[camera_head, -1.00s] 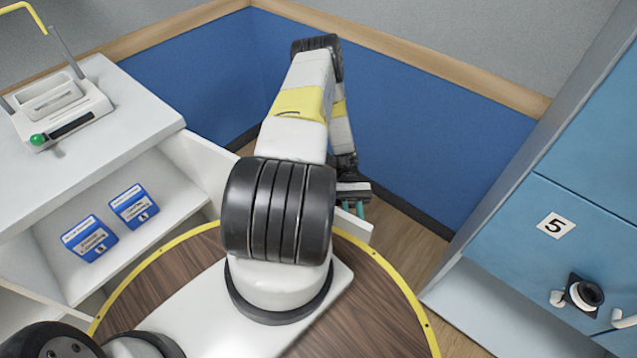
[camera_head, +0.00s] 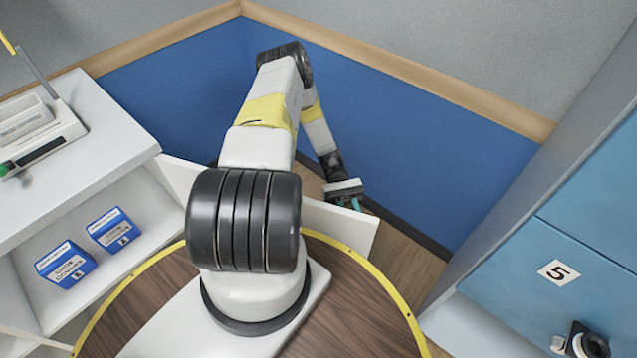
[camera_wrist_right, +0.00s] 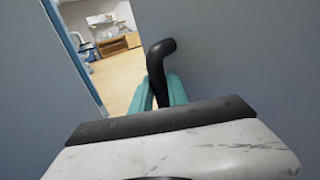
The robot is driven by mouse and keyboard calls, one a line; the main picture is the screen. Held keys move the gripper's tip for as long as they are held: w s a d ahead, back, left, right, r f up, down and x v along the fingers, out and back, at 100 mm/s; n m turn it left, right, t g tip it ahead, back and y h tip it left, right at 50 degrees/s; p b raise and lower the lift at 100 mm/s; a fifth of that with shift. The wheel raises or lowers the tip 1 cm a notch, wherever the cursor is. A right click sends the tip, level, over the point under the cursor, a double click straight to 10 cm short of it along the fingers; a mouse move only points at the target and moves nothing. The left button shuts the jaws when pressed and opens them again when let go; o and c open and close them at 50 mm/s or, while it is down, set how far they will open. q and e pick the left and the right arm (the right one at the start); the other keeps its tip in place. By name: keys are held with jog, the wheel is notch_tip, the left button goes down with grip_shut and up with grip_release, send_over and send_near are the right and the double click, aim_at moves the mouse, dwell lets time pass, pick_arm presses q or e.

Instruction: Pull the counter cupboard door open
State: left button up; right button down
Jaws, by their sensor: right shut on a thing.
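The white cupboard door (camera_head: 343,228) stands wide open, reaching right from the corner of the white counter cupboard (camera_head: 130,148). My arm hides its middle. My right gripper (camera_head: 353,202) is at the door's far end, on its outer side. In the right wrist view its teal fingers (camera_wrist_right: 160,93) are shut on the black door handle (camera_wrist_right: 160,58), whose bent end sticks up past them. The grey door face (camera_wrist_right: 235,60) fills the right of that view. My left gripper is out of view.
Two blue boxes (camera_head: 66,265) (camera_head: 114,230) sit inside the cupboard. A white device (camera_head: 40,130) stands on the counter. A blue wall (camera_head: 400,150) lies behind my arm. A blue cabinet marked 5 (camera_head: 560,235) stands at right.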

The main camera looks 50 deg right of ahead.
jog(key=shift+w+a+f, duration=0.1)
jog(key=shift+f, duration=0.05)
jog(key=c, duration=1.3)
grip_release()
jog(key=v, duration=0.7)
jog(key=shift+w+d, duration=0.3)
